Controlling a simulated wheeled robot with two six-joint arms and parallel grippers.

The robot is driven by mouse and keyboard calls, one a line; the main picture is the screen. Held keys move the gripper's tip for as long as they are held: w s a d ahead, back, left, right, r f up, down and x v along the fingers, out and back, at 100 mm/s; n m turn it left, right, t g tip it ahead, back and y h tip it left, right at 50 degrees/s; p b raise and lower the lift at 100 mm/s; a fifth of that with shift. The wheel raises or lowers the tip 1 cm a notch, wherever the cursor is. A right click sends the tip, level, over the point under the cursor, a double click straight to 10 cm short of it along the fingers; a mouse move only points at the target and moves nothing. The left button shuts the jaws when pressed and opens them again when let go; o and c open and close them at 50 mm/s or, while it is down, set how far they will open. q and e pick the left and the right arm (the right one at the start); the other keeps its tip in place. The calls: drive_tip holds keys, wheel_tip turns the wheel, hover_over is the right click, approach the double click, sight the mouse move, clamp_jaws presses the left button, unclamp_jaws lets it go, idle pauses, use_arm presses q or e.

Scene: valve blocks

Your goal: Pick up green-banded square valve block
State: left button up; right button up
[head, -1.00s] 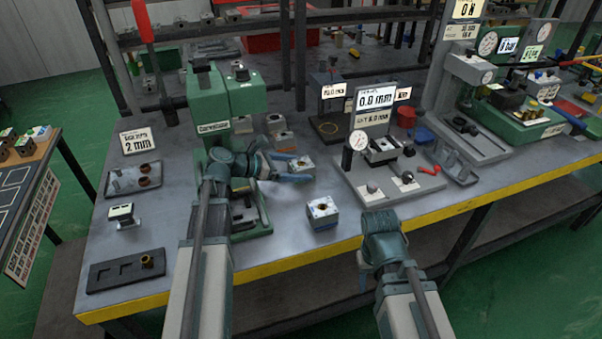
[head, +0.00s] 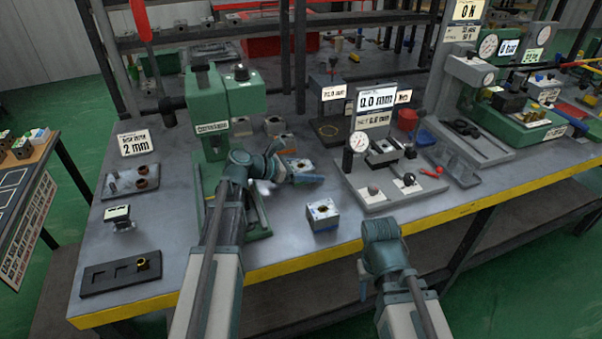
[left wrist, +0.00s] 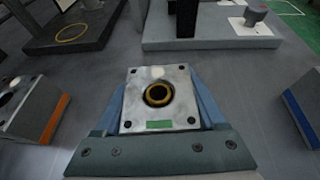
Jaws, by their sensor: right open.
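The green-banded square valve block (left wrist: 159,97) is a grey metal block with a dark round bore and a green mark (left wrist: 160,125) on its near edge. It stands between the blue fingers of my left gripper (left wrist: 160,103), very close to both; whether they press on it cannot be told. In the head view the block (head: 299,164) is on the bench, and the left gripper (head: 300,172) reaches it from the left, its finger partly hiding the near side. My right gripper (head: 364,282) is open, low in front of the bench edge, away from the blocks.
A blue-banded block (head: 322,214) stands nearer the bench edge; it is right in the wrist view (left wrist: 306,106). An orange-banded block (left wrist: 36,110) is on the other side. A green press (head: 230,100) is behind my left arm, and a gauge stand (head: 385,185) is to the right.

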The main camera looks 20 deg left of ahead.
sight(315, 185)
use_arm(q)
clamp_jaws()
drive_tip(key=shift+r, duration=0.2)
idle(0.3)
drive_tip(key=shift+r+p, duration=0.6)
drive_tip(key=shift+p, duration=0.2)
drive_tip(key=shift+s+d+f, duration=0.2)
drive_tip(key=shift+s+d, duration=0.35)
drive_tip(key=shift+s, duration=0.35)
drive_tip(key=shift+s+d, duration=0.5)
drive_tip(key=shift+s, duration=0.2)
drive_tip(key=shift+s+d+r, duration=0.1)
drive_tip(key=shift+s+r, duration=0.05)
drive_tip(key=shift+r, duration=0.1)
wheel_tip(315, 185, up, 13)
drive_tip(key=p, duration=1.3)
drive_tip(key=shift+r, duration=0.2)
